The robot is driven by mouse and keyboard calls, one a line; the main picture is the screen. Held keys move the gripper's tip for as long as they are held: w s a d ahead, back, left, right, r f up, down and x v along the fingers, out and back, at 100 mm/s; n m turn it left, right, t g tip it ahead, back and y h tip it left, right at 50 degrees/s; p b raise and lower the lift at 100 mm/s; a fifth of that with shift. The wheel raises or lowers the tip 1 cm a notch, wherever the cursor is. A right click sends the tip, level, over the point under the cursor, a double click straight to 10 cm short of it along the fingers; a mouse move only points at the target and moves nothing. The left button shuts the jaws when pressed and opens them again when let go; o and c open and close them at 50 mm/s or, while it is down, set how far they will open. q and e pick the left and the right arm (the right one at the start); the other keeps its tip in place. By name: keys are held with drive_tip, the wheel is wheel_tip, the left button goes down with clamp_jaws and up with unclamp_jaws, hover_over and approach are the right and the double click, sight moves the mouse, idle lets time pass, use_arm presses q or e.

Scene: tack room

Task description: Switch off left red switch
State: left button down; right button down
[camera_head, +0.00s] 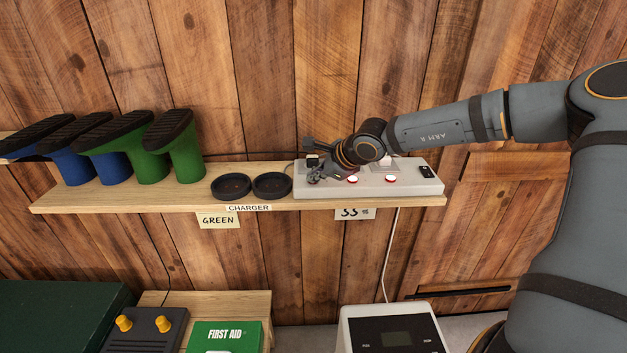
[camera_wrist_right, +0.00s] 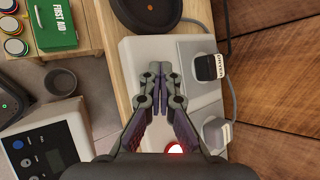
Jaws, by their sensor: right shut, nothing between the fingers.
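A white power strip (camera_head: 311,190) lies on the wooden shelf. In the head view its left red switch (camera_head: 352,179) shows partly beside my right gripper, and another red switch (camera_head: 390,178) shows to its right. My right gripper (camera_head: 314,177) is shut and empty over the strip's left part, left of both visible switches. In the wrist view the closed fingertips (camera_wrist_right: 157,69) are over the white strip (camera_wrist_right: 136,50). One lit red switch (camera_wrist_right: 175,150) shows near the gripper's base; I cannot tell which. The fingers hide part of the strip. My left gripper is not in view.
A black plug (camera_wrist_right: 205,67) and a white plug (camera_wrist_right: 216,131) stand at the strip's wall side. Two black round pads (camera_head: 231,187) and upturned boots (camera_head: 186,160) stand left on the shelf. A first aid box (camera_head: 224,338) is below. The wooden wall is close behind.

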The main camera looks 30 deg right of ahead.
drive_tip(key=shift+r, duration=0.4)
wheel_tip(320, 180, up, 6)
drive_tip(key=p, duration=0.4)
idle(0.5)
